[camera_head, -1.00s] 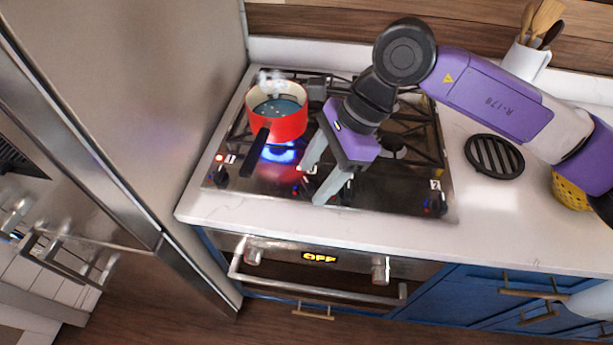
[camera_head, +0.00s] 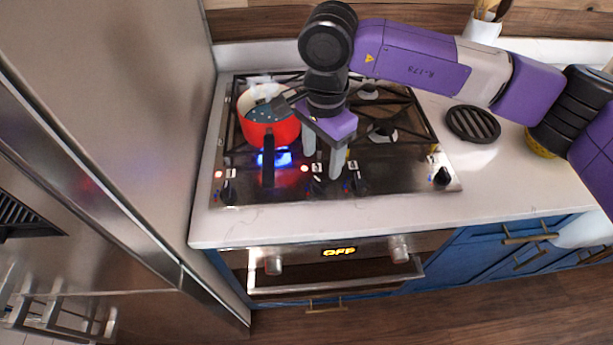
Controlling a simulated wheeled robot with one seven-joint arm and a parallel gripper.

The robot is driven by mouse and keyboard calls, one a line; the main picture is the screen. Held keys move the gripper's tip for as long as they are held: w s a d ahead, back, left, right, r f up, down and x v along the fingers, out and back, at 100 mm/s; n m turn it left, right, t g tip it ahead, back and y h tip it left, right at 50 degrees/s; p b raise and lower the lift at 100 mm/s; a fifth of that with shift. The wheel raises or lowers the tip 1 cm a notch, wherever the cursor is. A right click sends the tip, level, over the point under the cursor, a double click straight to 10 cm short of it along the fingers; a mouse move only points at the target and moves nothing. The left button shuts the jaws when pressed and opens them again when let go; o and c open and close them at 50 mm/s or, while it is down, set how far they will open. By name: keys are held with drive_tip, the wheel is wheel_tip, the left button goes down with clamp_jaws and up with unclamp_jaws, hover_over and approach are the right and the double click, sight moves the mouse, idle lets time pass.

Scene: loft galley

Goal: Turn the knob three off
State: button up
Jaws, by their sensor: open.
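The cooktop (camera_head: 270,192) has a row of dark knobs along its front edge. Two middle knobs stand side by side, a left one (camera_head: 316,187) and a right one (camera_head: 358,186). Their number plates are too small to read surely. A red light glows beside the left middle knob's plate. My gripper (camera_head: 322,166) is open and empty, pointing down near these two knobs. Its fingers are apart and partly cover the area behind the left middle knob. I cannot tell whether they touch it.
A red pot (camera_head: 270,133) stands over a blue flame (camera_head: 275,158), its black handle (camera_head: 268,160) pointing forward, left of my gripper. Outer knobs are at left (camera_head: 228,194) and right (camera_head: 441,175). A black trivet (camera_head: 473,124) lies on the right counter. A fridge (camera_head: 110,120) bounds the left.

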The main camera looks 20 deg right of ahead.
sight(320, 182)
wheel_tip(320, 182, down, 8)
drive_tip(key=shift+r+p, duration=0.25)
drive_tip(key=shift+p, duration=0.6)
clamp_jaws()
drive_tip(key=shift+m+b, duration=0.3)
drive_tip(key=m+b, duration=0.2)
drive_tip(key=m, duration=0.1)
drive_tip(key=shift+f+b, duration=0.15)
drive_tip(key=shift+b, duration=0.25)
drive_tip(key=shift+m+b, duration=1.1)
drive_tip(key=shift+m, duration=0.5)
drive_tip(key=shift+r, duration=0.2)
